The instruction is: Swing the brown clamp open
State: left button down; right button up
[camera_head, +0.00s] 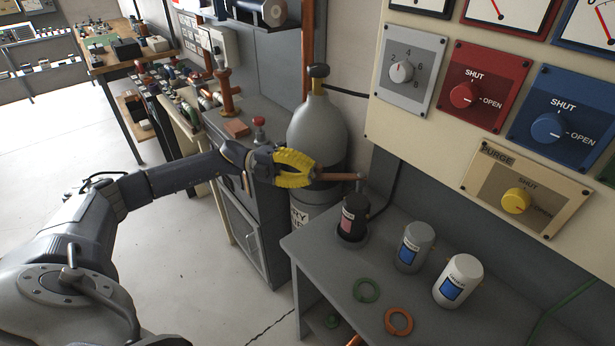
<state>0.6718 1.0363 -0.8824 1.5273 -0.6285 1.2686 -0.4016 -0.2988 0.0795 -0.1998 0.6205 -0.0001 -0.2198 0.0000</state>
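A brown bar (340,176), which looks like the brown clamp's arm, lies across the front of the grey gas cylinder (316,128). It runs roughly level, and its right end is by the bench. My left gripper (312,172) has yellow fingers and is at the bar's left end, in front of the cylinder. The fingers hide that end of the bar. I cannot tell whether they are shut on it, touch it or only overlap it in the picture. My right gripper is not in view.
A grey bench (345,265) at the right holds a black canister (352,218), a grey canister (414,247), a white canister (458,281), a green ring (366,290) and an orange ring (399,321). A cream control panel (430,125) stands above. Open floor (205,275) is at lower left.

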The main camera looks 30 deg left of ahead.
pick_arm(q)
jog(key=shift+w+a, duration=0.15)
jog(key=shift+w, duration=0.1)
jog(key=shift+s, duration=0.1)
dwell(0.5)
jog(key=s+a, duration=0.3)
jog(key=a, duration=0.6)
dwell(0.4)
jog(key=shift+w, duration=0.1)
dwell(0.3)
